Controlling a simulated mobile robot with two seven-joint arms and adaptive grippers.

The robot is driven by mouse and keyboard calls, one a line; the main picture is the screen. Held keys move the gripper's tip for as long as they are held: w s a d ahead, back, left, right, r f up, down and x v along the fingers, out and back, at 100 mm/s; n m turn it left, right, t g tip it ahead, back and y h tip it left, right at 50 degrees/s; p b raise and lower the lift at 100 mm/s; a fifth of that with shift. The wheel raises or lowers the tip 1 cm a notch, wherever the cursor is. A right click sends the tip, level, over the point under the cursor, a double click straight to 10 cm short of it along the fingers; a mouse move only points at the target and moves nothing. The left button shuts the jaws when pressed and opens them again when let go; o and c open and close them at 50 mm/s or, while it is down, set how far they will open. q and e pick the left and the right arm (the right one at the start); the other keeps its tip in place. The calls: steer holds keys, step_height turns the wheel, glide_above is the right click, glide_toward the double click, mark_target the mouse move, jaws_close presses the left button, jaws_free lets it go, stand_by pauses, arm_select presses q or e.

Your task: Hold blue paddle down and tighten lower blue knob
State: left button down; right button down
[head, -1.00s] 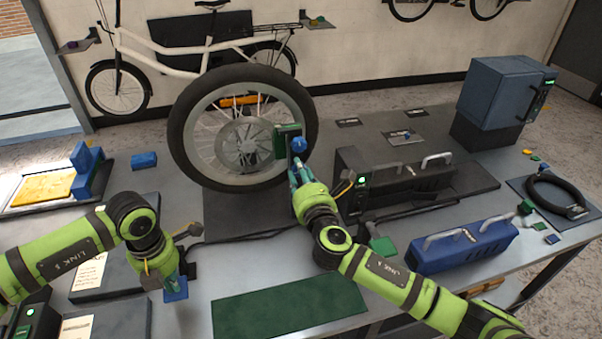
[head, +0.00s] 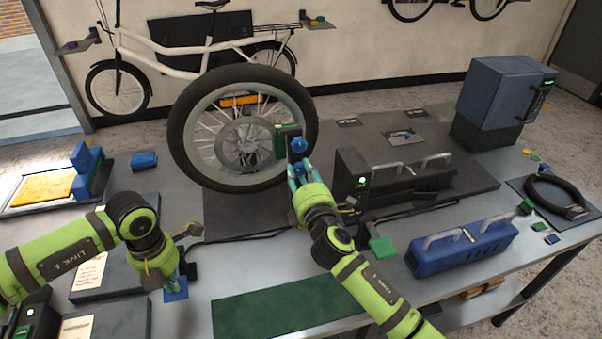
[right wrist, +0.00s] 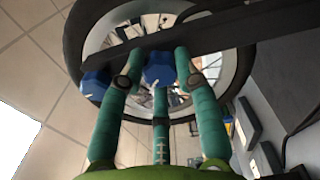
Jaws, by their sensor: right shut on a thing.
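The wheel (head: 190,110) stands upright on the bench with a green and dark bracket (head: 284,140) at its right side. An upper blue knob (head: 299,145) is on the bracket, clear of my fingers. My right gripper (head: 299,174) is below it, shut on the lower blue knob (right wrist: 160,70). In the right wrist view the teal fingers stand around this knob, and another blue knob (right wrist: 95,86) shows left of them. My left gripper (head: 172,282) points down at the blue paddle (head: 177,295) at the front left. Its fingertips are partly hidden, so contact and opening are unclear.
A dark unit with a green light (head: 352,180) stands just right of my right gripper. A blue case (head: 462,250) lies further right. A green mat (head: 290,308) lies at the front. Black cables run across the bench between the arms.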

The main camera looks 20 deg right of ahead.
arm_select(q)
steer(key=shift+a, duration=0.1)
arm_select(e)
steer(key=m, duration=0.4)
steer(key=shift+w+d+r, duration=0.1)
steer(key=shift+r, duration=0.25)
steer(key=shift+m, duration=1.7)
steer(key=shift+d, duration=0.1)
